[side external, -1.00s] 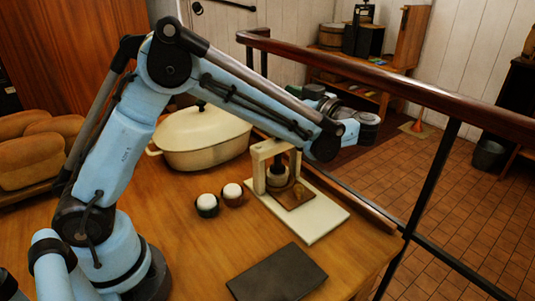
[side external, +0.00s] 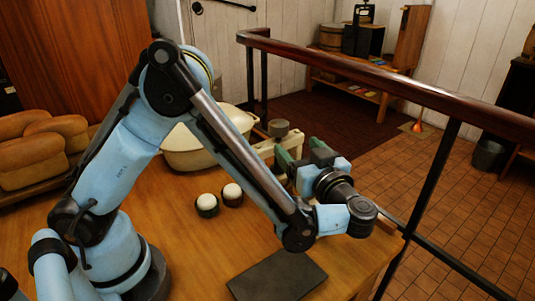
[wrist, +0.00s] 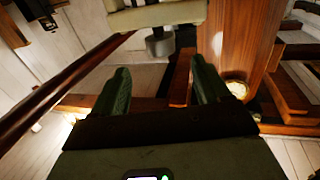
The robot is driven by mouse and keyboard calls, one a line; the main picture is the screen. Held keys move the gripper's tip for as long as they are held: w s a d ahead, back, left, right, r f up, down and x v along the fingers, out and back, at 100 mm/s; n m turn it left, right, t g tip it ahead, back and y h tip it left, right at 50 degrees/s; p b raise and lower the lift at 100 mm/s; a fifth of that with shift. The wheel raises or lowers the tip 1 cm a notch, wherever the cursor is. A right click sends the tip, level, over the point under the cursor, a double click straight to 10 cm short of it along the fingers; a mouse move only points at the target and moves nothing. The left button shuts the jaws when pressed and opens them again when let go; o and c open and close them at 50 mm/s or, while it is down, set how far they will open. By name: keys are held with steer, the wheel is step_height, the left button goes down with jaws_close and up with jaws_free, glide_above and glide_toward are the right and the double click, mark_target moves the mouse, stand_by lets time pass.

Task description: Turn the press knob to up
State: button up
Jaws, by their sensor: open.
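The press is mostly hidden behind my arm and gripper in the side view; part of its cream frame (side external: 265,149) shows. A grey round knob (side external: 278,127) stands at the top of the frame. My gripper (side external: 289,152) is beside the knob, with its green fingers pointing toward the press. In the wrist view the two green fingers (wrist: 160,68) are spread apart with nothing between them. The grey knob (wrist: 160,42) is ahead of the gap, against the cream crossbeam (wrist: 160,15). I cannot tell the knob's setting.
Two small cups with white rounded tops (side external: 207,204) (side external: 232,193) sit left of the press. A dark slab (side external: 278,278) lies at the front. A wooden rail (side external: 400,88) runs along the far right side.

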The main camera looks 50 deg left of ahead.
mark_target(283, 132)
steer(key=x, duration=1)
steer(key=shift+a, duration=0.25)
